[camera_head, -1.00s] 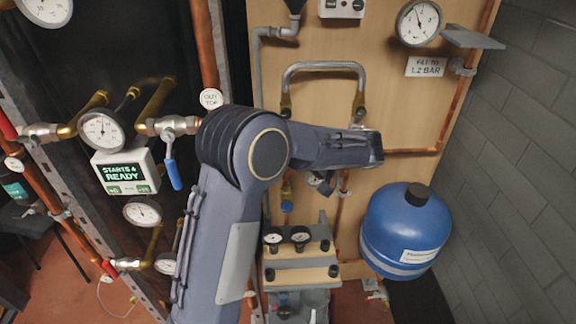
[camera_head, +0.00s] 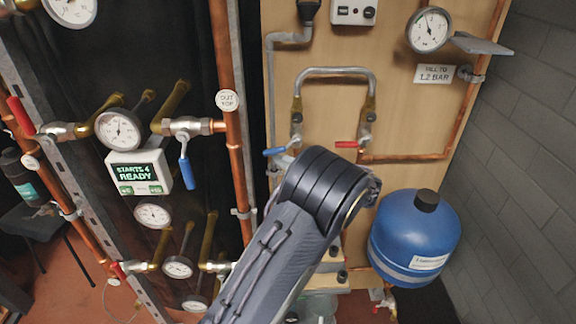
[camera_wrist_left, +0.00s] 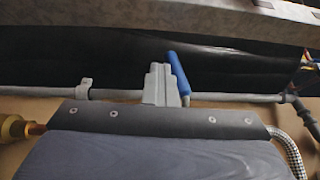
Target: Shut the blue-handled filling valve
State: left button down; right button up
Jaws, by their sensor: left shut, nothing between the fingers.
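The blue-handled filling valve (camera_head: 276,152) is at the lower left end of the silver hose loop on the wooden board. Its handle sticks out to the left, almost level. In the left wrist view, a blue handle (camera_wrist_left: 178,73) stands just right of my left gripper's fingers (camera_wrist_left: 160,69). The fingers are shut with nothing between them. I cannot tell whether they touch the handle. In the head view my left arm covers most of the area below the valve, and the gripper is largely hidden. My right gripper is not in view.
A red-handled valve (camera_head: 346,144) is at the loop's right end. Another blue lever (camera_head: 187,172) hangs on the left pipework. A pressure gauge (camera_head: 430,29) with a fill sign (camera_head: 434,74) and a blue tank (camera_head: 412,238) are at the right.

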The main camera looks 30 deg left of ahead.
pick_arm(q)
jog(key=shift+s+a+r, duration=0.15)
jog(key=shift+a+r, duration=0.1)
jog(key=shift+r, duration=0.05)
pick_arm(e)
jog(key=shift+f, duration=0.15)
pick_arm(q)
jog(key=shift+r, duration=0.1)
jog(key=shift+a, duration=0.1)
dwell(0.5)
jog(key=d+f+b, duration=0.4)
jog(key=d+f, duration=0.2)
jog(key=d, duration=0.4)
jog(key=shift+d+f, duration=0.2)
jog(key=shift+d, duration=0.2)
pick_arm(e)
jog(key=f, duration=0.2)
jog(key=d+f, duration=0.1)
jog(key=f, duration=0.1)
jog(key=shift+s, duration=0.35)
